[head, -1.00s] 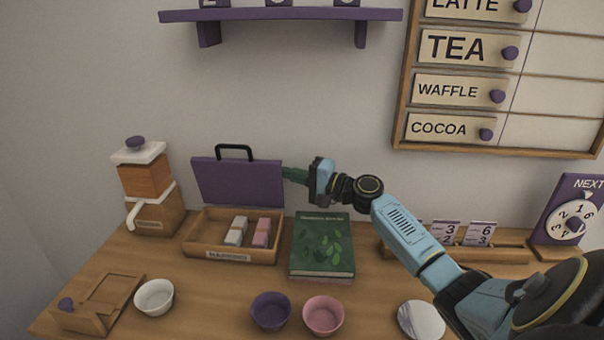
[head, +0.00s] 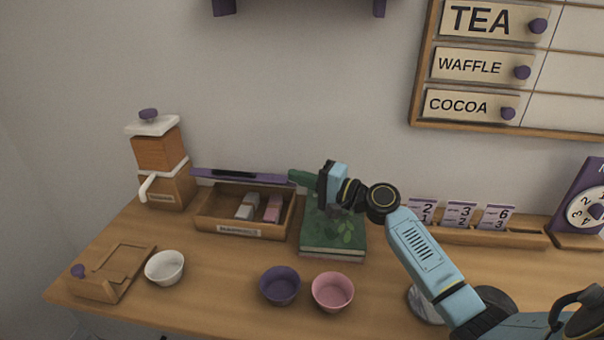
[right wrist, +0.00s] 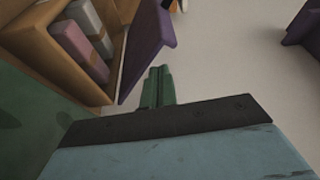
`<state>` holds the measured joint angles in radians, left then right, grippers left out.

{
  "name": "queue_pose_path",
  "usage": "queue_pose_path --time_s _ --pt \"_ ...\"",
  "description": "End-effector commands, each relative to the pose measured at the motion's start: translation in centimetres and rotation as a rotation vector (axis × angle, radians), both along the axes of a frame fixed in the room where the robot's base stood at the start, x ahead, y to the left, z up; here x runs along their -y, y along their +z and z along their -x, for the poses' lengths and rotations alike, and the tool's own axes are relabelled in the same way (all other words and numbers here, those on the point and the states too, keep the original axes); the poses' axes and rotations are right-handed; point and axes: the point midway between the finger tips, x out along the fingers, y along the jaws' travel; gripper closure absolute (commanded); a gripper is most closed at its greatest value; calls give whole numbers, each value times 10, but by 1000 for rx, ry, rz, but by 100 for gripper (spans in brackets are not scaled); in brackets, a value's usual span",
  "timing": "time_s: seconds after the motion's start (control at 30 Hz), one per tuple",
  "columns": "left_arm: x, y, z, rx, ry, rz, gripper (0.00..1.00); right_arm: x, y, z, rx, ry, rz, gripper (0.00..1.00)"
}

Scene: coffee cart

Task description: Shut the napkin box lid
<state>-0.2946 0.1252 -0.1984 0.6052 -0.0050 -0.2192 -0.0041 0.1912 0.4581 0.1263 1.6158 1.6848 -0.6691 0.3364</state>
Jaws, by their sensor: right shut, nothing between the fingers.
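The wooden napkin box (head: 240,232) stands at the back left of the counter, with white and pink napkin packs (head: 259,207) visible inside. Its purple lid (head: 205,179) is tipped partway over the box and shows almost edge-on, with a black handle (head: 234,175). My left gripper is out of view.
A green book (head: 333,238) lies right of the box, under my right arm. A grinder (head: 160,165) stands to its left. White (head: 165,267), purple (head: 280,285) and pink (head: 333,291) bowls stand in front. A card rack (head: 480,235) is at the right.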

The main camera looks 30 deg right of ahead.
Motion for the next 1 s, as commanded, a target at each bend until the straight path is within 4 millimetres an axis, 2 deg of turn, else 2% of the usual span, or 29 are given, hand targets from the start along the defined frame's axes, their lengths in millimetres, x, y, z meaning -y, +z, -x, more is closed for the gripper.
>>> queue_pose_path --time_s 0.2,0.73,0.87,1.0 --pt "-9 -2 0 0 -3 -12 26 -2 -3 2 0 0 0 100" --pt "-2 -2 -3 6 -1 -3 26 -1 -4 4 -1 -1 0 100" --pt "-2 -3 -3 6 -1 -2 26 7 -6 17 -2 -2 1 100" --pt "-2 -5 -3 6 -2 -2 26 22 -7 42 -3 -2 2 100"
